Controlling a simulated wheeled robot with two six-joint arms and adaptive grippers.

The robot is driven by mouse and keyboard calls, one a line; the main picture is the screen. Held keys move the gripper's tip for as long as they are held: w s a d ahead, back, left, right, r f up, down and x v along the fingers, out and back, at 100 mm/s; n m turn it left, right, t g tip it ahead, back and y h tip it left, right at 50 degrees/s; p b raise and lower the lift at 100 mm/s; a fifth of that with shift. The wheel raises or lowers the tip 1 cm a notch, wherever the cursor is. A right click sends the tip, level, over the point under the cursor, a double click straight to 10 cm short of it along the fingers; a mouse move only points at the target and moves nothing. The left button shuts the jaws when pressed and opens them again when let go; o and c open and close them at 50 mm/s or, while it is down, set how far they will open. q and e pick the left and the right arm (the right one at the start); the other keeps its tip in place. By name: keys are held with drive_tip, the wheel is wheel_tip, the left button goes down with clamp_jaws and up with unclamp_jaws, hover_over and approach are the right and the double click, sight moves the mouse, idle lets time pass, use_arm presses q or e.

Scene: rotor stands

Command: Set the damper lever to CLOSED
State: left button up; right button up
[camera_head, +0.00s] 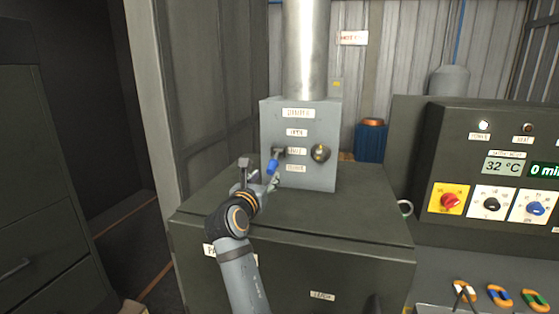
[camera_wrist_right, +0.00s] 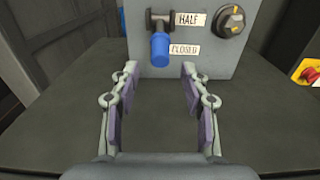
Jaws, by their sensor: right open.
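The damper box (camera_head: 325,170) is a grey housing with stacked labels, among them HALF (camera_wrist_right: 190,19) and CLOSED (camera_wrist_right: 185,50). The damper lever (camera_head: 272,167) has a blue grip and a dark pivot left of HALF. In the right wrist view the blue grip (camera_wrist_right: 160,50) hangs below the pivot, beside CLOSED; whether it is fully at that mark I cannot tell. My right gripper (camera_head: 260,176) is open in front of the box. Its two fingers (camera_wrist_right: 159,72) are spread to either side of the line to the lever, with nothing between them. My left gripper is not in view.
A round knob (camera_head: 320,153) sits right of the lever. A metal pipe (camera_head: 307,50) rises from the box, which stands on a dark cabinet (camera_head: 350,225). A control console (camera_head: 470,150) with coloured knobs stands at the right. The cabinet top in front of the box is bare.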

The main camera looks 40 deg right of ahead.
sight(273, 162)
drive_tip(key=p+x, duration=0.1)
drive_tip(key=x, duration=0.1)
drive_tip(key=p+x, duration=0.1)
drive_tip(key=x, duration=0.1)
drive_tip(key=r+p+x, duration=0.1)
drive_tip(key=x, duration=0.2)
drive_tip(key=shift+r+p, duration=0.1)
drive_tip(key=shift+p, duration=0.2)
drive_tip(key=shift+p+x, duration=0.3)
drive_tip(key=shift+x, duration=0.75)
drive_tip(key=shift+a, duration=0.1)
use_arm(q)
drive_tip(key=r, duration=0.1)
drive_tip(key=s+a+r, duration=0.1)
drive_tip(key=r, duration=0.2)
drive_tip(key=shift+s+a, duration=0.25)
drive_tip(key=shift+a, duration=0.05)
use_arm(e)
drive_tip(key=shift+w, duration=0.1)
clamp_jaws()
drive_tip(key=shift+f, duration=0.25)
